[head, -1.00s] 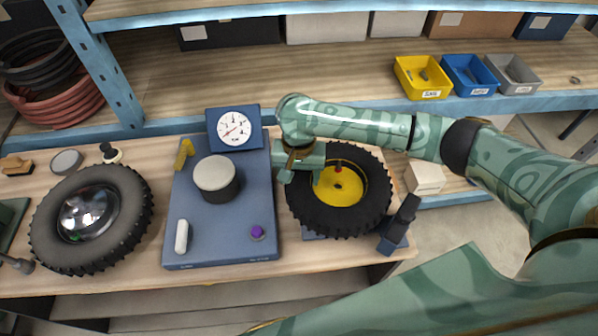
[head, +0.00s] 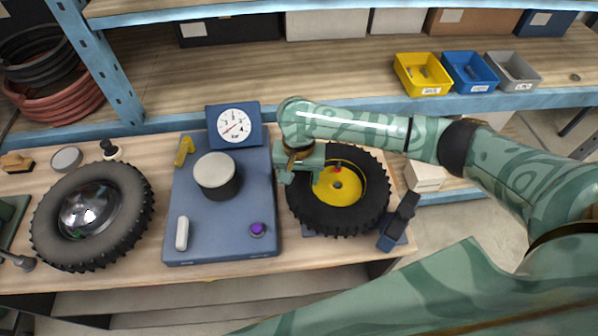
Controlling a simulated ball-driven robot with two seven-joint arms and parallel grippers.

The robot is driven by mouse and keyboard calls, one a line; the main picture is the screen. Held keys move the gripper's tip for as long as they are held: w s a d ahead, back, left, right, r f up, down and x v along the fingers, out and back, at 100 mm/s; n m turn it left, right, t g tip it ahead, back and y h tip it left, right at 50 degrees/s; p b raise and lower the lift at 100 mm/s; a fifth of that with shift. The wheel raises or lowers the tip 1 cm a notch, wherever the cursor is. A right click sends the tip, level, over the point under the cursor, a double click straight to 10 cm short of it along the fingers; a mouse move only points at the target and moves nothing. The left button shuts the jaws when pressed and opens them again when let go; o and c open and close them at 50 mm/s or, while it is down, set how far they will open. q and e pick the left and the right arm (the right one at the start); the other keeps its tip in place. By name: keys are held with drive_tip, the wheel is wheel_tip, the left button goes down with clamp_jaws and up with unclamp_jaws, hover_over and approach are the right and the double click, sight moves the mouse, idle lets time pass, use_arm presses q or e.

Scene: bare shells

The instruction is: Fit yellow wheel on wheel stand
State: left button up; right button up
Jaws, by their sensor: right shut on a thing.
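The yellow wheel (head: 345,192), a yellow hub in a black knobbly tyre, lies at the right end of the bench. My right gripper (head: 318,176) is shut on its left upper rim, with the fingertips partly hidden. A small red part shows near the hub. A blue base edge (head: 312,234) peeks out below the tyre; it may be the wheel stand, mostly hidden by the wheel. I cannot tell whether the wheel is seated on it. My left gripper is not in view.
A blue panel (head: 180,215) with a gauge (head: 233,124) and a white-topped cylinder (head: 216,174) stands left of the wheel. A dark post on a blue base (head: 395,232) is close on the right. Another wheel (head: 128,215) lies left. A shelf (head: 330,102) runs behind.

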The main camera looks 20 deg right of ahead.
drive_tip(key=shift+f, duration=0.5)
idle(0.4)
drive_tip(key=shift+f, duration=0.4)
drive_tip(key=o, duration=1.8)
drive_tip(key=shift+p, duration=0.35)
